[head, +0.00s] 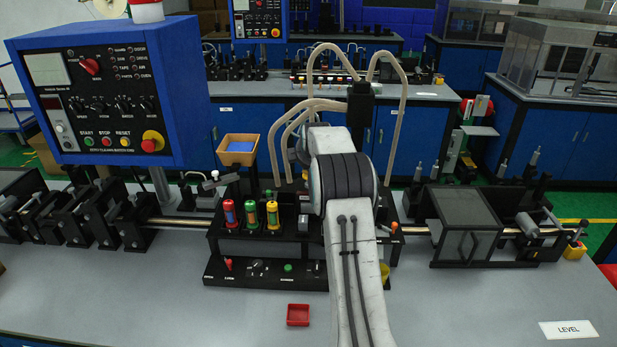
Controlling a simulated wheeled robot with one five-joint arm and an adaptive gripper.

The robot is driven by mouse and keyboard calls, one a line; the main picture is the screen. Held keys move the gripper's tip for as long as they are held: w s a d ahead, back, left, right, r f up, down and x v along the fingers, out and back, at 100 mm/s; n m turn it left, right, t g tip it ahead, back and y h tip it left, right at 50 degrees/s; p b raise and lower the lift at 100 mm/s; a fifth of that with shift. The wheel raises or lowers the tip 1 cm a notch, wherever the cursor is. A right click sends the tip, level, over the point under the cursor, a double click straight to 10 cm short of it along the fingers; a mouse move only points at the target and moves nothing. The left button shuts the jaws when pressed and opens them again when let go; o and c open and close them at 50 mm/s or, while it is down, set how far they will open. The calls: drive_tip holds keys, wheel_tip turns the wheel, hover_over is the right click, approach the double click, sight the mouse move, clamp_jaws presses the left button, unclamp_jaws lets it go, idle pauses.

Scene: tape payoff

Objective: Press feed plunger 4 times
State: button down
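I cannot tell for certain which part is the feed plunger. A black machine block (262,246) stands mid-bench, with red (229,212), green (251,214) and yellow (272,214) upright cylinders on it. Its lower front panel carries a red lever (228,264), a dark knob and a green button (288,267). My white arm rises from the bottom of the view and covers the right part of the block. My gripper's fingertips are not seen; my own arm hides whatever is behind its dark joint.
A blue control box (110,90) stands at the left. A small red tray (298,314) lies on the bench in front of the block. The front bench is mostly clear.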

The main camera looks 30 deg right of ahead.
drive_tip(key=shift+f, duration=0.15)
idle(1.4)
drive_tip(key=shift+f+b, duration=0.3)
drive_tip(key=shift+b, duration=0.15)
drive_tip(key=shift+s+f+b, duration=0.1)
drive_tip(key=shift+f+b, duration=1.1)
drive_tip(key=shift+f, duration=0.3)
idle(1.4)
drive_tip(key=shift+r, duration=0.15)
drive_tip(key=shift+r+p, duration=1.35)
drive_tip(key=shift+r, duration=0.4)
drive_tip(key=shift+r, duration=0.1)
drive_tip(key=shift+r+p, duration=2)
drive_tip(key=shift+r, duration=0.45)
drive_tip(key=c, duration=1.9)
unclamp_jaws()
